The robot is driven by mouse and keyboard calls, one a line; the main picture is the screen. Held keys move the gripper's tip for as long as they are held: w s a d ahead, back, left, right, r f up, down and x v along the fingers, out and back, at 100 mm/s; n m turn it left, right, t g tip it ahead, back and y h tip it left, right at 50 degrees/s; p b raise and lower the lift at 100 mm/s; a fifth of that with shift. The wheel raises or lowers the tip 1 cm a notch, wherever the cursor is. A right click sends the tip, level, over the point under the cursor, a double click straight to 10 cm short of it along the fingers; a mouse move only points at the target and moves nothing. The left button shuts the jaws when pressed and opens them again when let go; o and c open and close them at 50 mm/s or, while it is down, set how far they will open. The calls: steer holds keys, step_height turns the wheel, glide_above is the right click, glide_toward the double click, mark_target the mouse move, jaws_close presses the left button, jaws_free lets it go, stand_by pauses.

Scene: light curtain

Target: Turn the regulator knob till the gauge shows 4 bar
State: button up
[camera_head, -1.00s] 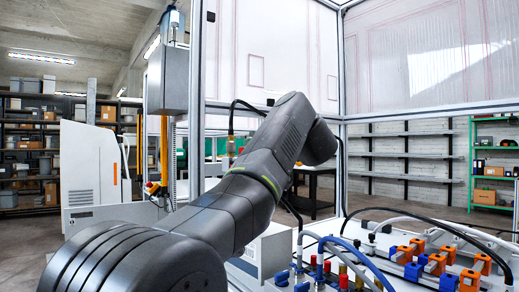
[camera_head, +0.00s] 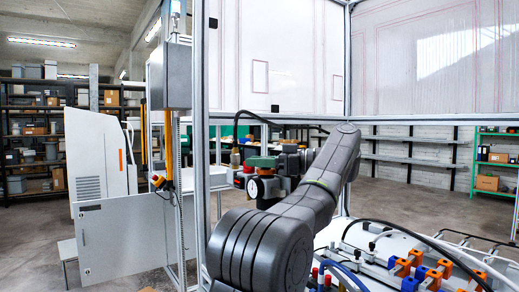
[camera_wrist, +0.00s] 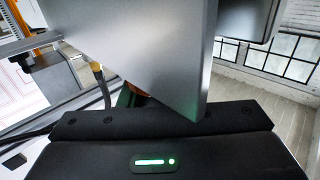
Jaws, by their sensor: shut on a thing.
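The regulator (camera_head: 262,162) has a green body and hangs beside the frame post, left of my wrist. Its round gauge (camera_head: 257,188) has a pale face in a dark rim; the needle is too small to read. My gripper (camera_head: 289,163) is against the regulator's right side, shut on the knob, which it mostly hides. In the wrist view, a large grey plate covers the grip. Only a bit of orange-red (camera_wrist: 138,88) and dark green (camera_wrist: 125,97) shows behind it.
A metal post (camera_head: 200,150) stands just left of the regulator. A black hose (camera_head: 250,118) arches above it. Blue and orange fittings (camera_head: 410,268) with hoses lie on the white bench at front right. A grey box (camera_head: 168,75) is mounted at upper left.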

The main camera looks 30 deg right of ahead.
steer(key=shift+f+n+g+y+b, duration=0.2)
steer(key=shift+n+g+y+b, duration=0.3)
steer(key=shift+n+g, duration=0.1)
steer(key=shift+s+g, duration=0.1)
steer(key=shift+g, duration=0.2)
steer(key=o, duration=1)
steer(key=shift+c, duration=0.2)
steer(key=shift+r, duration=0.1)
steer(key=shift+r, duration=0.1)
step_height(320, 180, up, 10)
steer(key=p, duration=0.4)
steer(key=shift+p, duration=0.35)
